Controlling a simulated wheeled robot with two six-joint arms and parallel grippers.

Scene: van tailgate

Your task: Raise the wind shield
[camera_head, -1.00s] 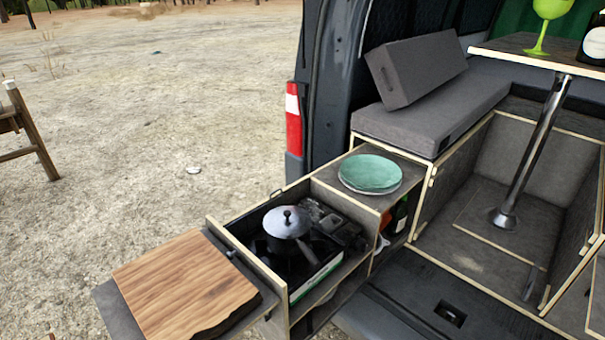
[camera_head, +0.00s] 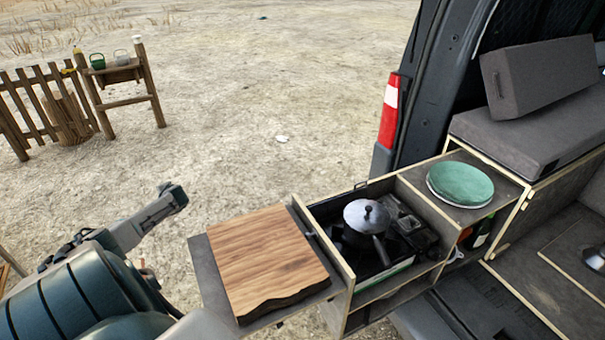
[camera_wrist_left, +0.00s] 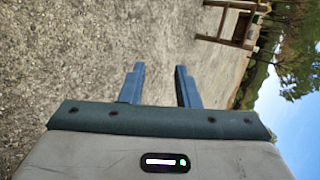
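No raised wind shield stands out around the stove (camera_head: 385,262), which sits in the pulled-out kitchen drawer (camera_head: 340,290). I cannot tell which part is the shield; a thin dark edge with a small catch runs along the drawer's far side. A lidded pot (camera_head: 366,216) stands on the stove and hides part of it. My left gripper (camera_head: 174,196) is in the air left of the cutting board, well apart from the drawer. In the left wrist view my left gripper (camera_wrist_left: 160,68) has its two blue fingers apart with nothing between them. My right gripper is not in view.
A wooden cutting board (camera_head: 262,262) lies on the drawer's outer end. A green plate (camera_head: 460,184) rests on the cabinet beside the van. A wooden stand (camera_head: 120,76) and fence (camera_head: 40,95) are far left. Open gravel lies between.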

